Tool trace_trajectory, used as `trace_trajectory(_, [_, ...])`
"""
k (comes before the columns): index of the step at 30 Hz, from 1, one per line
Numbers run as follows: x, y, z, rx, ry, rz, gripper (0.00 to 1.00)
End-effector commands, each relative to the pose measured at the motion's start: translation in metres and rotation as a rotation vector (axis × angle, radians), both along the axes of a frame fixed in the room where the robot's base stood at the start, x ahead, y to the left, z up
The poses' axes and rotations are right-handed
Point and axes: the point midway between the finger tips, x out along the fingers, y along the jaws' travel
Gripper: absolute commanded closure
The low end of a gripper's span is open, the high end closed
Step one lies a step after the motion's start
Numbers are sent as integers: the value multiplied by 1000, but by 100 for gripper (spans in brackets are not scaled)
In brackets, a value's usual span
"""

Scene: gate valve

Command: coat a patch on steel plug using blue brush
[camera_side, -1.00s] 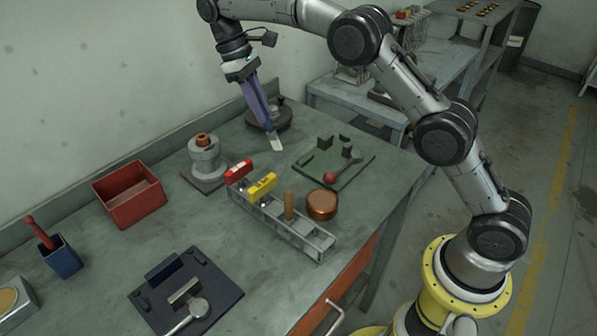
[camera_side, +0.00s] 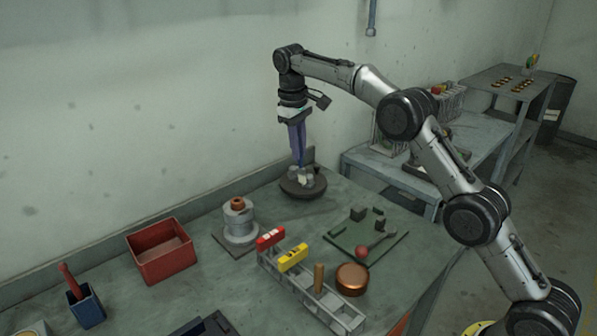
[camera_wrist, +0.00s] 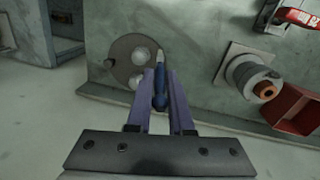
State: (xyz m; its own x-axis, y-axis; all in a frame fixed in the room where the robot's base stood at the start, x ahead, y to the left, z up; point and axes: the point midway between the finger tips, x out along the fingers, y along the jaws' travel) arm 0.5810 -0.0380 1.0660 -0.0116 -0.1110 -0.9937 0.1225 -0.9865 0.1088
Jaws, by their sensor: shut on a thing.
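My gripper (camera_side: 297,148), with purple fingers, is shut on the blue brush (camera_wrist: 160,88) and points down nearly upright. In the side view its tip is over the dark round disc (camera_side: 293,193), near the wall. Small light rounded steel pieces (camera_side: 320,180) stand on this disc; I take one to be the steel plug. In the wrist view the disc (camera_wrist: 118,58) shows two pale round knobs, one (camera_wrist: 140,56) above the other, left of the brush. The brush tip overlaps the steel pieces in the side view; I cannot tell whether it touches, and no coating is discernible.
A grey stepped cylinder (camera_side: 239,226) with a copper top stands left of the disc. A green plate (camera_side: 366,238) with a red-ended tool lies right. A grey rack (camera_side: 312,293), copper pot (camera_side: 352,279), red bin (camera_side: 162,252) and blue holder (camera_side: 87,308) are nearer.

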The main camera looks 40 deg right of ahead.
Motion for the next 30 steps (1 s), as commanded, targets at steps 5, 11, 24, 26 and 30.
trace_trajectory(5, [5, -23, 45, -16, -88, 20, 100])
trace_trajectory(11, [-2, -45, 92, -35, -185, 17, 100])
trace_trajectory(24, [-11, -56, 113, -61, -315, -3, 100])
trace_trajectory(26, [-11, -56, 111, -61, -316, -4, 100])
trace_trajectory(30, [-11, -56, 98, -61, -316, -3, 100])
